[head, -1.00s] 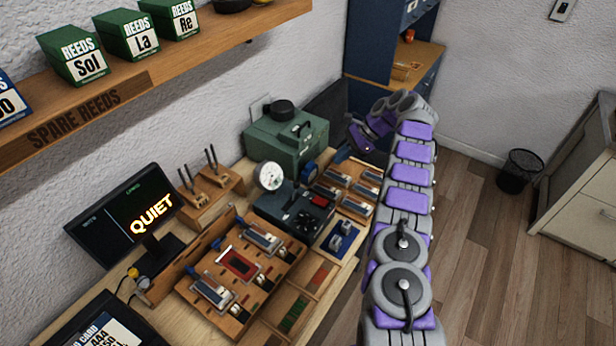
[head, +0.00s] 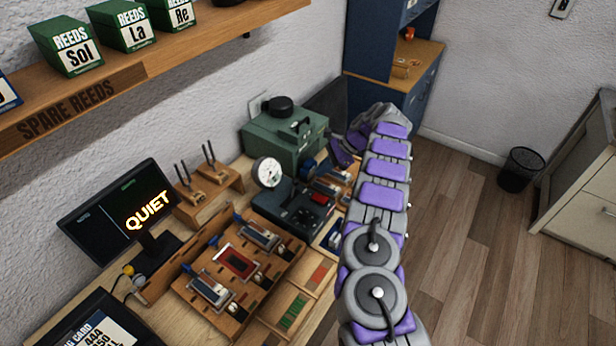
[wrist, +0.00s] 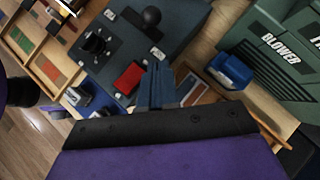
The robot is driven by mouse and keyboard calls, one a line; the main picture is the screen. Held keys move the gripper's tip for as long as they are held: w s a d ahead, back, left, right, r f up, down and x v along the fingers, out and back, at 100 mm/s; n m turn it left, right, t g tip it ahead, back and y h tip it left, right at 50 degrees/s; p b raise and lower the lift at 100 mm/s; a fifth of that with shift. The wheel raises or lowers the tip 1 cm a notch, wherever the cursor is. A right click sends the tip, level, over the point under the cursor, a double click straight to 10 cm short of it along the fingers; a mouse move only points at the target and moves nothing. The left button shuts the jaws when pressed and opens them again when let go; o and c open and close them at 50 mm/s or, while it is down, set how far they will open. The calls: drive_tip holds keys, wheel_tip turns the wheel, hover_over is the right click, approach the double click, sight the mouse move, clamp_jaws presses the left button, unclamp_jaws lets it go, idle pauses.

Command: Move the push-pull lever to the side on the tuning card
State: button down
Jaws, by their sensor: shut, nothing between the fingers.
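The tuning card (head: 97,328) is a white printed sheet in a black holder at the lower left of the head view, partly cut off. Its setting is too small to read. In the wrist view, a black ball knob (wrist: 151,16), apparently the push-pull lever, stands on a dark plate on the blue-grey machine (wrist: 185,25). A small white label sits at each end of the plate. My gripper (wrist: 156,72) is shut and empty, over the machine's edge near a red block (wrist: 129,77), apart from the knob.
The green blower box (head: 285,135) stands behind the machine. A round white gauge (head: 267,172) rises at its left. A blue bin (wrist: 231,70) is right of my fingers in the wrist view. A wooden reed board (head: 225,280) and a monitor (head: 120,215) are further left.

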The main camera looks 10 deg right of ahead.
sight(294, 188)
drive_tip(key=shift+s+a+f+b, duration=0.1)
drive_tip(key=shift+a+f, duration=0.1)
drive_tip(key=shift+a, duration=0.65)
drive_tip(key=shift+a+f+b, duration=0.1)
drive_tip(key=shift+a+f, duration=0.15)
drive_tip(key=shift+a, duration=0.55)
drive_tip(key=shift+s+a+f+b, duration=0.1)
drive_tip(key=shift+a+f, duration=0.1)
drive_tip(key=shift+a, duration=0.65)
drive_tip(key=shift+r, duration=0.1)
drive_tip(key=shift+s+a+r+h+p, duration=0.15)
drive_tip(key=shift+s+a+h+p, duration=0.1)
drive_tip(key=shift+h+p, duration=0.1)
